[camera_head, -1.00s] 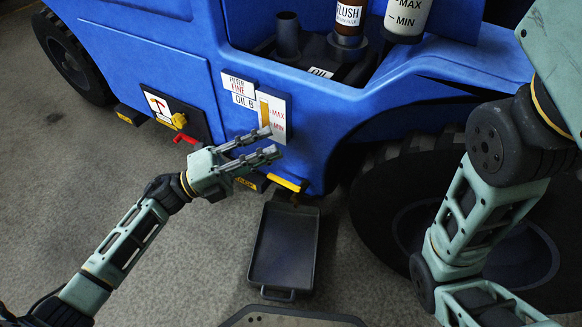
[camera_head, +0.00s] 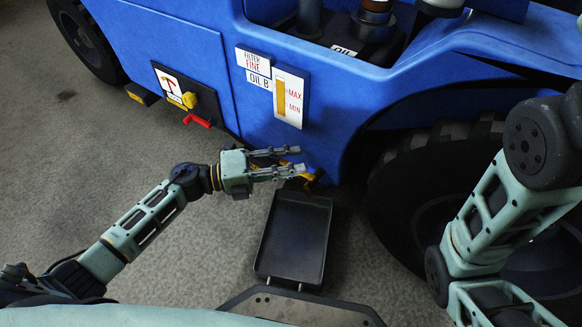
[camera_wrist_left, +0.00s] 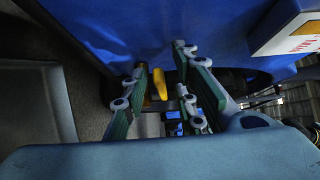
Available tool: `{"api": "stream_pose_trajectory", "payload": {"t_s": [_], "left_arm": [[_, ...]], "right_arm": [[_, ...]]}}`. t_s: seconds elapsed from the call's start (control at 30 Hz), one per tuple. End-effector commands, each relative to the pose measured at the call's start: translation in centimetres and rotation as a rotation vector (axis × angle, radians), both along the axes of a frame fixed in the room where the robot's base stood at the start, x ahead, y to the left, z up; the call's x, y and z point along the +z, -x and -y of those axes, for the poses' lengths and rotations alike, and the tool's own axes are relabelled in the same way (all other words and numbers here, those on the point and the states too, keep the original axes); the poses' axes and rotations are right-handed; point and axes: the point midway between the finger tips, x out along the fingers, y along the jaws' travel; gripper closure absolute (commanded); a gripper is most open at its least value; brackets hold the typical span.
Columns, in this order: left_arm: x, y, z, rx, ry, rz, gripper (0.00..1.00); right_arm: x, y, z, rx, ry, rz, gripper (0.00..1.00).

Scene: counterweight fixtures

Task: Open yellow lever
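The yellow lever (camera_head: 312,175) is low on the blue vehicle, just above the black drain tray (camera_head: 263,250). My left gripper (camera_head: 301,161) is at the lever, its fingers pointing right and covering part of it. In the left wrist view, the lever (camera_wrist_left: 159,84) shows as a yellow bar between the two spread fingers of my left gripper (camera_wrist_left: 161,62). The gripper is open, with a gap on the lever's right side; whether the left finger touches it I cannot tell. My right arm is at the right; its gripper is out of view.
The blue vehicle's side (camera_head: 225,60) rises behind the lever, with an oil gauge plate (camera_head: 290,97) above. A large black wheel (camera_head: 425,185) is to the right. Grey floor is free at left.

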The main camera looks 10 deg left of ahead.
Motion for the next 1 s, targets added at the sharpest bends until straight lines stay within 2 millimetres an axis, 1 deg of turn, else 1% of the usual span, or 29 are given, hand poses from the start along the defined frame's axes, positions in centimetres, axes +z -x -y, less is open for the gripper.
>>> {"api": "stream_pose_trajectory", "payload": {"t_s": [0.2, 0.5, 1.0], "left_arm": [[0.06, -0.02, 0.05, 0.000, 0.000, 0.000, 0.73], [0.04, -0.01, 0.03, 0.000, 0.000, 0.000, 1.00], [-0.01, 0.01, 0.00, 0.000, -0.002, 0.001, 1.00]], "right_arm": [[0.03, -0.01, 0.00, 0.000, 0.000, 0.000, 0.77], [0.02, -0.05, 0.01, 0.000, 0.000, -0.001, 0.77], [0.03, -0.11, 0.01, -0.001, -0.001, -0.002, 0.77]]}}
